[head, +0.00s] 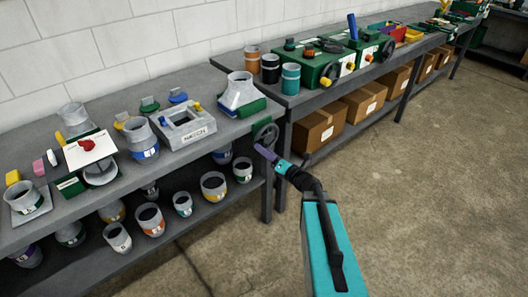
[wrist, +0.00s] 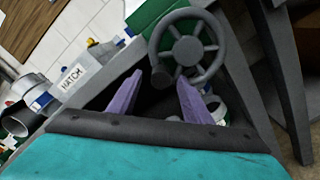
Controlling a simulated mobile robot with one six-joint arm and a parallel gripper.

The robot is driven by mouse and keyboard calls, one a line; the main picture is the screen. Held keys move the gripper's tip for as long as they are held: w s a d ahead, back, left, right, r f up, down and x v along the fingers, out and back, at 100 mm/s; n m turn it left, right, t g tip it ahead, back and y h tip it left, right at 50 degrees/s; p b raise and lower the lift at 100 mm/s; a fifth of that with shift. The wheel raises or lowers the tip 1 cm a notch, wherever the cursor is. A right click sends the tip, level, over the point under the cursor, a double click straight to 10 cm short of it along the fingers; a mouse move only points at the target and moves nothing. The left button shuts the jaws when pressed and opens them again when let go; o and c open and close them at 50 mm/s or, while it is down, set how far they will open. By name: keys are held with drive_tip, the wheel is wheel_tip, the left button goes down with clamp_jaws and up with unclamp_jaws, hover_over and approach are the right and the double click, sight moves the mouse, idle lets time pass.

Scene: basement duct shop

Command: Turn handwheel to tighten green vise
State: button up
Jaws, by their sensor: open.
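The green vise (head: 249,107) sits at the right end of the near bench and grips a grey duct fitting (head: 238,89). Its dark handwheel (head: 265,132) faces outward past the bench's front edge. In the wrist view the spoked handwheel (wrist: 188,47) shows at upper middle, with a round knob at its lower left and part of the green vise (wrist: 150,14) behind it. My gripper (head: 262,150) has purple fingers and points at the wheel from below. In the wrist view my gripper (wrist: 160,92) is open and empty, its fingertips just below the wheel; contact is not clear.
A grey block marked HATCH (head: 184,125) and several round duct pieces stand on the near bench (head: 75,205). More duct pieces sit on its lower shelf. A second bench with green machines (head: 325,65) and cardboard boxes (head: 320,125) stands behind. The concrete floor at right is clear.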

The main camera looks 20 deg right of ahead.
drive_tip(key=p+v, duration=0.5)
drive_tip(key=v, duration=0.7)
drive_tip(key=shift+s, duration=0.4)
drive_tip(key=shift+d, duration=0.2)
drive_tip(key=shift+a, duration=0.1)
